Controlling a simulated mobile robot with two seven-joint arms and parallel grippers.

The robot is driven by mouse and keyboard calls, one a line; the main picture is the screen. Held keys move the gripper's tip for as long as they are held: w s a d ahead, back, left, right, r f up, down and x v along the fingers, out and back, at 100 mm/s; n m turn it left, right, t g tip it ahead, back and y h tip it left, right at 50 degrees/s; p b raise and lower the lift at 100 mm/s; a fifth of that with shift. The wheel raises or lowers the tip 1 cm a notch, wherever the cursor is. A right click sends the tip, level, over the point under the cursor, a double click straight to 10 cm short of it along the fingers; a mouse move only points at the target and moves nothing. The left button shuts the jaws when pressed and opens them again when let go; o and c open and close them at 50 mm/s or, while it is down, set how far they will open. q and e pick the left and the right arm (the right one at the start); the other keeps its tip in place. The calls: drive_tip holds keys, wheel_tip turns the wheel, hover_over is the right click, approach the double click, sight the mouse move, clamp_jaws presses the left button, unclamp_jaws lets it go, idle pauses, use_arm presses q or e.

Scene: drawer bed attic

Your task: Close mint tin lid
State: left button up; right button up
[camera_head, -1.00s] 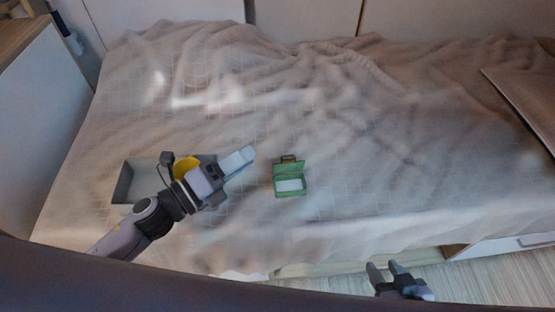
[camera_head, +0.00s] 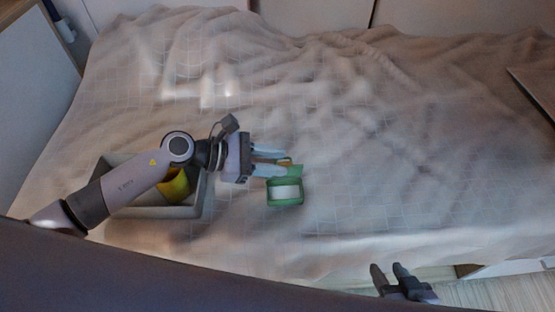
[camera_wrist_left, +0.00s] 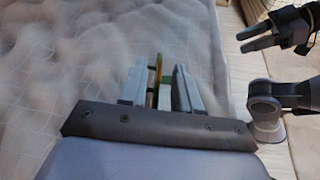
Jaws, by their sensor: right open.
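The green mint tin (camera_head: 285,196) lies on the bed with its pale inside showing. Its lid (camera_head: 297,170) stands raised at the far side, partly hidden by my left gripper. My left gripper (camera_head: 278,160) comes in from the left with its fingers apart, at the lid side of the tin. In the left wrist view, a narrow green and gold edge (camera_wrist_left: 156,70) shows between the fingers of my left gripper (camera_wrist_left: 163,75); contact is unclear. My right gripper (camera_head: 388,267) is open and empty near the bed's front edge; it also shows in the left wrist view (camera_wrist_left: 262,32).
A grey open box (camera_head: 150,212) with a yellow object (camera_head: 176,185) in it sits left of the tin, under my left arm. The rumpled blanket (camera_head: 400,150) is clear to the right of and behind the tin. A board (camera_head: 535,90) lies at the far right.

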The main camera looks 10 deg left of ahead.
use_arm(q)
drive_tip(key=shift+w+d+f, duration=0.2)
drive_tip(key=shift+d+f, duration=0.05)
drive_tip(key=shift+d, duration=0.25)
clamp_jaws()
idle(1.2)
